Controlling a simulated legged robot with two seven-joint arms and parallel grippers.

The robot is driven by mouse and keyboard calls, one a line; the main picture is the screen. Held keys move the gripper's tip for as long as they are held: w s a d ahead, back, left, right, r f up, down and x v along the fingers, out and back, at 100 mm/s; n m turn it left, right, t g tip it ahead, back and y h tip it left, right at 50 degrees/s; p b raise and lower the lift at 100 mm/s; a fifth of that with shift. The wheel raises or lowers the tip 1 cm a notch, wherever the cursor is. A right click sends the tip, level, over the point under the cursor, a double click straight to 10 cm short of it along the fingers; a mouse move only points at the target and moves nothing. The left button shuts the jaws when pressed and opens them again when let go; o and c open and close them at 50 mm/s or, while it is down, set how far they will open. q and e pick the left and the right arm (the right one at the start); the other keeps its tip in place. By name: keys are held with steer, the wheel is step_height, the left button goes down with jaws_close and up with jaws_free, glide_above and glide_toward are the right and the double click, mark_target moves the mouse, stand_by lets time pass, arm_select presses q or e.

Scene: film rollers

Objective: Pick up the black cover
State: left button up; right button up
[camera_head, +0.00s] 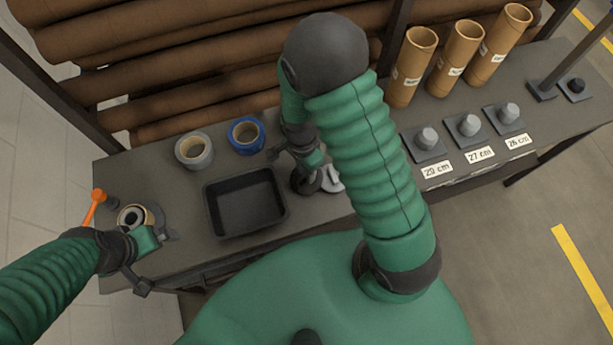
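A dark round piece (305,184), which may be the black cover, lies on the grey table just below my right gripper. A pale grey ring-like piece (333,180) lies beside it. My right gripper (292,165) hangs from the bent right arm over the table, right of the black tray. One finger points left; the other is hard to make out, so I cannot tell if it touches the dark piece. My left gripper (155,262) is at the table's left front, with its fingers spread apart and nothing seen between them.
The black tray (210,205) looks empty. Grey tape (194,151) and blue tape (246,136) stand behind it. A tape dispenser (134,216) with an orange handle is near my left gripper. Cardboard tubes (412,65) and labelled grey holders (427,145) stand right.

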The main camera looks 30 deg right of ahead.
jaws_close()
